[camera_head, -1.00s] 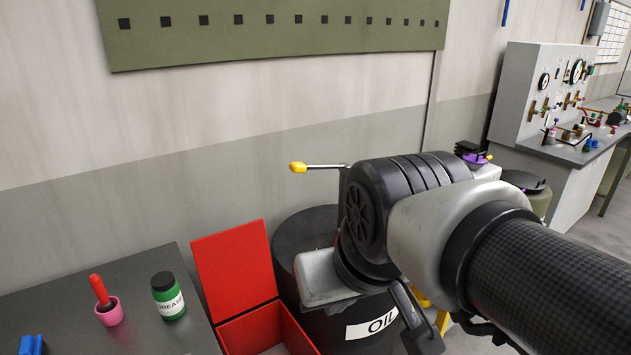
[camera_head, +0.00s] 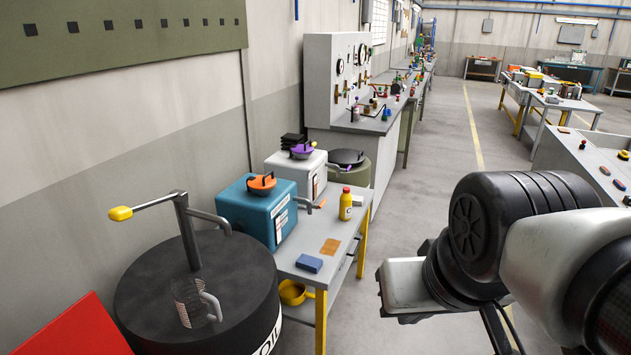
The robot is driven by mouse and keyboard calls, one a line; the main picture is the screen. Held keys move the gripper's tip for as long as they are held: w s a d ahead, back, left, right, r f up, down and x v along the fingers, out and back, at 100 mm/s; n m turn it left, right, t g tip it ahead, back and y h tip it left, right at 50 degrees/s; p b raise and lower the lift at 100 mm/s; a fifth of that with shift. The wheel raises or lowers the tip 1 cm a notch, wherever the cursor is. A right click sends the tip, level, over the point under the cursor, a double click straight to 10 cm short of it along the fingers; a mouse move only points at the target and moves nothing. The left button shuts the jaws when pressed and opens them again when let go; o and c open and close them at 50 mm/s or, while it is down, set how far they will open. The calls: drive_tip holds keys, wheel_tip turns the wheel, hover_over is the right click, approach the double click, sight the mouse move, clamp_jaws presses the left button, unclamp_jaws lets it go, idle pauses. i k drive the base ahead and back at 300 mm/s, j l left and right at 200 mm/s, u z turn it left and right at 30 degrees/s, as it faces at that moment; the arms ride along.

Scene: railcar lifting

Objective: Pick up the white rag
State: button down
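I cannot make out a white rag for certain. A small whitish item (camera_head: 358,200) lies on the grey table behind the yellow bottle, too small to identify. My arm reaches in from the right side of the view, over the floor to the right of that table. My gripper (camera_head: 408,290) is at the pale end of the arm, apart from the table and its items. Its fingers cannot be made out, so I cannot tell whether it is open or holds anything.
A black oil drum (camera_head: 140,300) with a pump stands left. Open floor (camera_head: 432,180) lies right.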

sight(357, 200)
drive_tip(key=z, duration=0.2)
drive_tip(key=i+l+z, duration=0.5)
drive_tip(key=i+l, duration=0.45)
drive_tip(key=i+l+z, duration=0.1)
drive_tip(key=i, duration=0.65)
drive_tip(key=i+l+z, duration=0.1)
drive_tip(key=i+l, duration=0.15)
drive_tip(key=i, duration=0.5)
drive_tip(key=i+u, duration=0.25)
drive_tip(key=i, duration=0.2)
drive_tip(key=i+l+u, duration=0.1)
drive_tip(key=i+u, duration=0.15)
drive_tip(key=i, duration=0.2)
drive_tip(key=i+l+u, duration=0.2)
drive_tip(key=i, duration=0.25)
drive_tip(key=i+u, duration=0.15)
drive_tip(key=u, duration=0.25)
drive_tip(key=i+u, duration=0.2)
drive_tip(key=u, duration=0.2)
drive_tip(key=i+u, duration=0.2)
drive_tip(key=u, duration=0.2)
drive_tip(key=i+l+u, duration=0.1)
drive_tip(key=u, duration=0.3)
drive_tip(key=i+l+u, duration=0.1)
drive_tip(key=i+u, duration=0.3)
drive_tip(key=i+l+u, duration=0.15)
drive_tip(key=u, duration=0.25)
